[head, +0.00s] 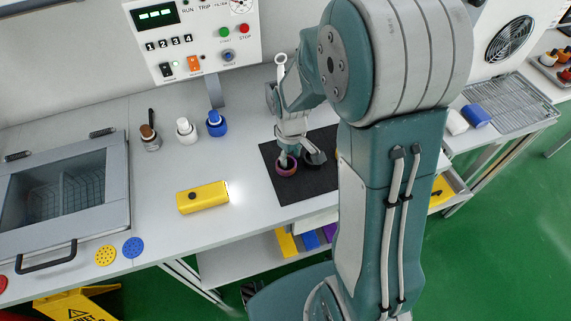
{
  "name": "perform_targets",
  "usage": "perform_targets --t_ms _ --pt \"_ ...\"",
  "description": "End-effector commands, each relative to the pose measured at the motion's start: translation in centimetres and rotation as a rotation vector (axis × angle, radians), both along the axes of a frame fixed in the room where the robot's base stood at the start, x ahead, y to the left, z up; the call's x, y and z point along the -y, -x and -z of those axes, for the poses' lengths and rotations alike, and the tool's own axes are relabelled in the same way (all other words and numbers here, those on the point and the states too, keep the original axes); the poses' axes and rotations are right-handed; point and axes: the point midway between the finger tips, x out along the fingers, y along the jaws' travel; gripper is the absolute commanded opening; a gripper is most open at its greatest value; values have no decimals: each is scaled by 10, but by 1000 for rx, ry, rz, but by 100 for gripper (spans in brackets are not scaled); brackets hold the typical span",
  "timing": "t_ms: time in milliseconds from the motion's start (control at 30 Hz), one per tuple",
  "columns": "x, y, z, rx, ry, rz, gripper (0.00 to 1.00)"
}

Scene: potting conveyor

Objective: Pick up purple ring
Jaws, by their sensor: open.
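The purple ring (287,170) lies on a black mat (280,188) on the bench. Its rim shows dark with a pinkish-purple edge. My gripper (297,156) points down over the mat, open. One pale fingertip is at the ring and appears to overlap its opening; whether it touches the ring cannot be told. The other finger side is to the right, beside a dark rounded shape that I cannot clearly identify. Part of the mat is hidden behind my arm.
A yellow box-shaped device (202,197) with a lit end lies left of the mat. Bottles (186,132) stand further back, below a control panel (195,40). Bench between the device and mat is clear.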

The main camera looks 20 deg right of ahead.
Motion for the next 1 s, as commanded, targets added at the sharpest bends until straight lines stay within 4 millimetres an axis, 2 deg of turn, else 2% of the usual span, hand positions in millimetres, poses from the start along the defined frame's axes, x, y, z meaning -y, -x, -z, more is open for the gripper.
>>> perform_targets --t_ms 67,167,200,667,767,900,1000 --pt "0 0 0 0 0 0 50" --pt "0 0 0 0 0 0 10" --pt "0 0 -1 0 0 0 0" --pt "0 0 -3 0 0 0 0" --pt "0 -1 -11 4 1 0 0" --pt "0 -1 -35 7 0 0 0" --pt "-18 7 -55 7 0 -6 0"
